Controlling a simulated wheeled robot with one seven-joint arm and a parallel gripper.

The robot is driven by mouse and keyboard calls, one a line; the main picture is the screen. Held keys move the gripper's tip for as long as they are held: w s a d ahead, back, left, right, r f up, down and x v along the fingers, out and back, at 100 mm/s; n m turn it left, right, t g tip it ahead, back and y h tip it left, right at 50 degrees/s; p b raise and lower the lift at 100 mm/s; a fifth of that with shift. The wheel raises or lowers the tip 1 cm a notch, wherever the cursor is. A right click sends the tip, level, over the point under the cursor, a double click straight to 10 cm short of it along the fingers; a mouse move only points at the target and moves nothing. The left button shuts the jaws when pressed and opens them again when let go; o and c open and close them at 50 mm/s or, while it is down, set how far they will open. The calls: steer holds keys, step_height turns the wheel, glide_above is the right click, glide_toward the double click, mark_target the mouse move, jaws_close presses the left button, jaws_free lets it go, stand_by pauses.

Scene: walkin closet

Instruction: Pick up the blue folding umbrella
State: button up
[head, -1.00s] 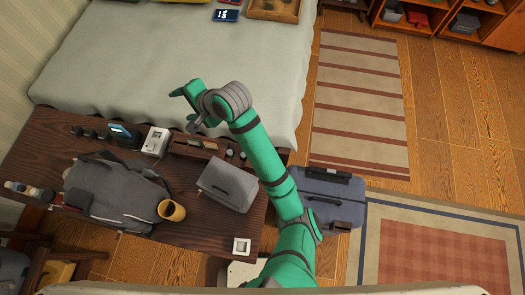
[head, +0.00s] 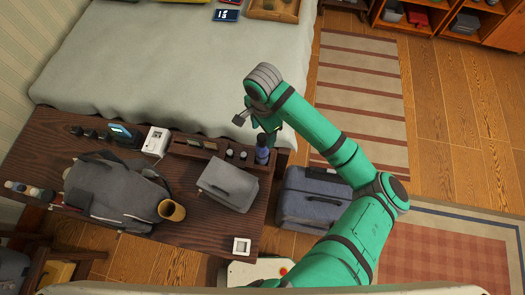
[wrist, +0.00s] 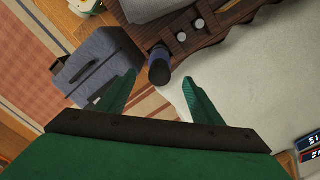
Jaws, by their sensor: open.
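The blue folding umbrella (head: 262,150) stands at the far right corner of the dark wooden table (head: 215,236), at the end of a slotted wooden organizer (head: 196,150). In the wrist view I look at the umbrella (wrist: 160,70) from above, with its dark end nearest the organizer. My gripper (head: 255,122) is just beyond the umbrella on the bed side, open and empty. In the wrist view the two green fingertips of my gripper (wrist: 159,79) lie on either side of the umbrella, with a gap visible on each side.
A white box (head: 156,141) is behind. A blue-grey suitcase (head: 312,200) stands right of the table. The bed (head: 170,70) lies beyond, with striped rugs (head: 362,100) at right.

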mark_target(262, 151)
steer(key=shift+s+a+f, duration=0.1)
steer(key=shift+f, duration=1.9)
steer(key=shift+s+a+f, duration=0.1)
steer(key=shift+f, duration=1.85)
steer(key=shift+c, duration=0.3)
steer(key=shift+w, duration=0.15)
jaws_close()
steer(key=shift+d, duration=0.1)
